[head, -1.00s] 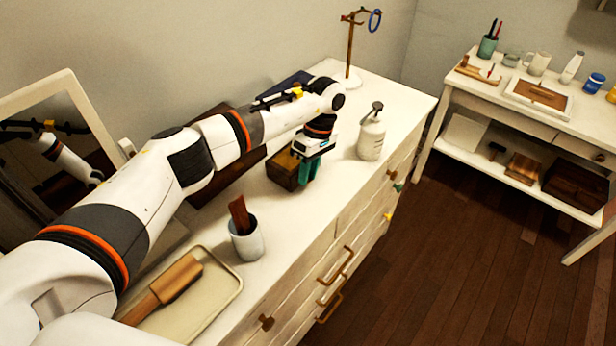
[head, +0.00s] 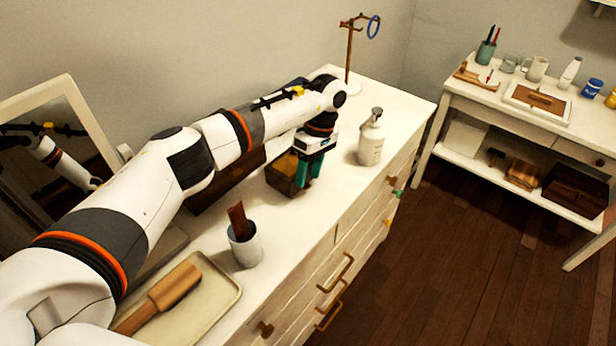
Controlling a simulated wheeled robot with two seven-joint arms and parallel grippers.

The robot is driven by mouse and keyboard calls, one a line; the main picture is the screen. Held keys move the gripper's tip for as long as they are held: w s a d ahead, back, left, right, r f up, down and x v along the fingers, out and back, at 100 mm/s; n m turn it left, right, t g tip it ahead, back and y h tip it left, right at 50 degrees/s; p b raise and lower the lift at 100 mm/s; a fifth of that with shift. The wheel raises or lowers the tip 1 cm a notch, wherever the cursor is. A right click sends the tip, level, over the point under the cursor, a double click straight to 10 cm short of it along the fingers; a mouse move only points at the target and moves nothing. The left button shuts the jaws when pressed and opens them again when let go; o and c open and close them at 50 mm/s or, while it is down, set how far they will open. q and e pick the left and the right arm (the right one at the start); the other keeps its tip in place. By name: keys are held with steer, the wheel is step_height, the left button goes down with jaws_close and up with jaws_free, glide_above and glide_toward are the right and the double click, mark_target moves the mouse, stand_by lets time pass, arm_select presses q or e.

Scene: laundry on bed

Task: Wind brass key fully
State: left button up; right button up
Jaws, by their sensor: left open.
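A small wooden box (head: 284,182) with a yellowish top stands on the white dresser top. My left gripper (head: 309,176) points down with two teal fingers at the front right side of the box. The fingers are apart. I cannot make out the brass key; the fingers or the box may hide it. I cannot tell if anything lies between the fingers. My right gripper is not in view.
A white pump bottle (head: 371,142) stands right of the gripper. A brown stand with a blue ring (head: 374,27) is behind. A cup (head: 246,247) with a brown item and a tray (head: 225,295) with a wooden brush (head: 174,286) are nearer. The dresser (head: 335,205) has free room before the box.

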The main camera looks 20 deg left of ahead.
arm_select(q)
steer(key=b+v, duration=0.2)
steer(key=v, duration=0.8)
steer(key=shift+r, duration=0.15)
steer(key=shift+d, duration=0.15)
